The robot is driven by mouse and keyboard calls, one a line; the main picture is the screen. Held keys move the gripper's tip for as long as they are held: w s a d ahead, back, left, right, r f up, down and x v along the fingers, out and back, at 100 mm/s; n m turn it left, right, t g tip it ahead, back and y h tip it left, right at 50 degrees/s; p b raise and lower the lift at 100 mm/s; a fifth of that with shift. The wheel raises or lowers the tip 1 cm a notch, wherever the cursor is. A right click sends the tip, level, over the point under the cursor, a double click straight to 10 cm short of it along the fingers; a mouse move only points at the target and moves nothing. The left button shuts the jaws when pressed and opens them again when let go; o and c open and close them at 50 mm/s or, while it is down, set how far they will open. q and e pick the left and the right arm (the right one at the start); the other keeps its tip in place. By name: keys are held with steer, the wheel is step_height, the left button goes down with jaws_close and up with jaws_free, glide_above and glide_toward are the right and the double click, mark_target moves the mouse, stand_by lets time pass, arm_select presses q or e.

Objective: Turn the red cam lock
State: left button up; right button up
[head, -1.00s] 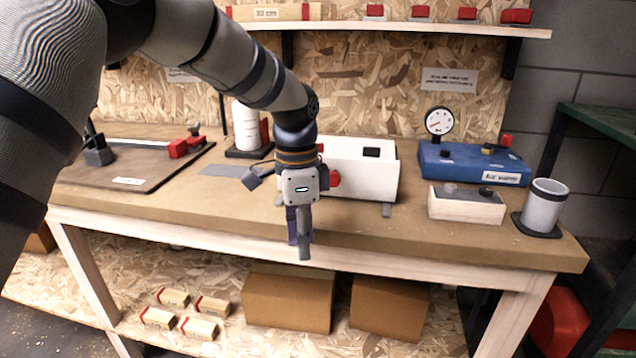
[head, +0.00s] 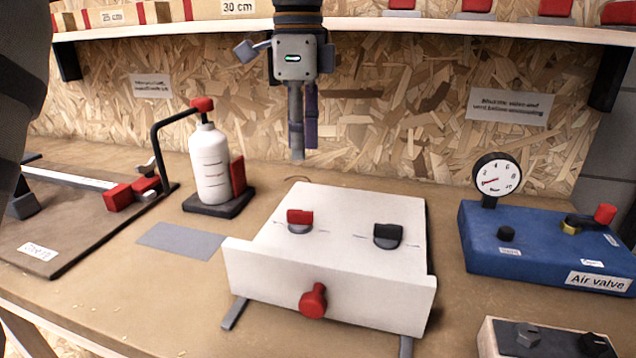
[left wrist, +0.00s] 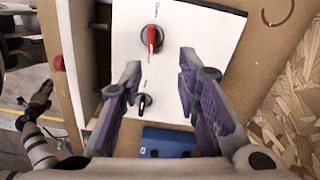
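The red cam lock (head: 299,217) sits on the top of a white box (head: 345,215), to the left of a black cam lock (head: 388,235). My left gripper (head: 297,152) points down above the box, with clear space between its fingers and the red lock. In the left wrist view my left gripper (left wrist: 158,68) is open and empty. The red cam lock (left wrist: 152,40) shows beyond its fingertips, and the black cam lock (left wrist: 143,103) shows between the fingers. What looks like my right gripper (left wrist: 42,94) is small at the left edge there; its fingers are unclear.
A red knob (head: 313,300) sticks out of the box's front panel. A white bottle (head: 209,165) in a stand is at the left. The blue air valve unit (head: 545,245) with a gauge is at the right. A shelf (head: 430,28) crosses the back. A grey plate (head: 182,241) lies left of the box.

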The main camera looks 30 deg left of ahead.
mark_target(300, 210)
arm_select(q)
steer(key=f, duration=0.1)
steer(key=s+f, duration=0.2)
steer(key=shift+d+f, duration=0.2)
steer(key=shift+d, duration=0.05)
steer(key=f, duration=0.8)
steer(key=shift+w+p, duration=0.25)
steer(key=shift+p, duration=0.05)
jaws_close()
